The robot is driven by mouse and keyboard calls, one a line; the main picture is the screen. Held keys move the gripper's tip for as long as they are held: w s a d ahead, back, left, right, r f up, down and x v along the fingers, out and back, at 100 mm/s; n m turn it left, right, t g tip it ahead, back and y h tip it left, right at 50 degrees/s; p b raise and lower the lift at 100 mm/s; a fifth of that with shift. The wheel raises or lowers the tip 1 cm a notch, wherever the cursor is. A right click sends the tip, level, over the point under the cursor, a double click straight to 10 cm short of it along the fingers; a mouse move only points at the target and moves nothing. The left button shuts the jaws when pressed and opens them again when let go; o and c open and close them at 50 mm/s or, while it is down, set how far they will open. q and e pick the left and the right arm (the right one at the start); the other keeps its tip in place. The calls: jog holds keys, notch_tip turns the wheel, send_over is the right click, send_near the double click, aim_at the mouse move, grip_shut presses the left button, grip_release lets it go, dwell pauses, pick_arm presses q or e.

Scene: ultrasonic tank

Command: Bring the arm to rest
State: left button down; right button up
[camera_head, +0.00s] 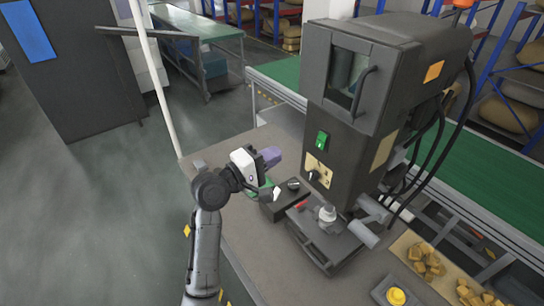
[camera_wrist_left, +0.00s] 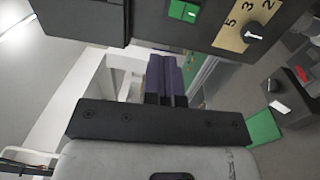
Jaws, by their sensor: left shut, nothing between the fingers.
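My left arm (camera_head: 205,250) rises from the bottom of the head view over the left part of the brown worktable. Its left gripper (camera_head: 272,157) points right, toward the dark machine, and is shut and empty. In the left wrist view, the purple-grey fingers of this gripper (camera_wrist_left: 166,78) lie together with nothing between them. The gripper is above the table, left of the dark machine (camera_head: 375,90), with a visible gap to its housing. My right gripper is in neither view.
A small black box with a knob (camera_head: 292,184) sits on the table (camera_head: 235,225) below and right of the gripper. The machine's green switch (camera_head: 322,140) also shows in the left wrist view (camera_wrist_left: 183,11). A yellow button (camera_head: 396,296) and brown pieces (camera_head: 425,260) lie at lower right.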

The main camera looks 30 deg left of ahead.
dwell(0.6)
pick_arm(q)
jog(key=s+d+f+m+g+y+p, duration=0.1)
jog(key=s+f+m+g+y+p, duration=0.1)
jog(key=s+f, duration=0.6)
jog(key=s+d+f+m+g+y+p, duration=0.1)
jog(key=s+f+m+g+y+p, duration=0.2)
jog(key=s, duration=1.4)
jog(key=s+d+f+m+g+y+p, duration=0.1)
jog(key=s+f+m+g+y+p, duration=0.1)
jog(key=s+f+m+g, duration=0.6)
jog(key=s+f+m+p, duration=0.1)
jog(key=s+f+m, duration=0.1)
jog(key=s+f, duration=0.3)
jog(key=shift+f+g+y+p, duration=0.3)
jog(key=shift+y+p, duration=0.1)
jog(key=c, duration=1.9)
grip_release()
jog(key=shift+w, duration=0.1)
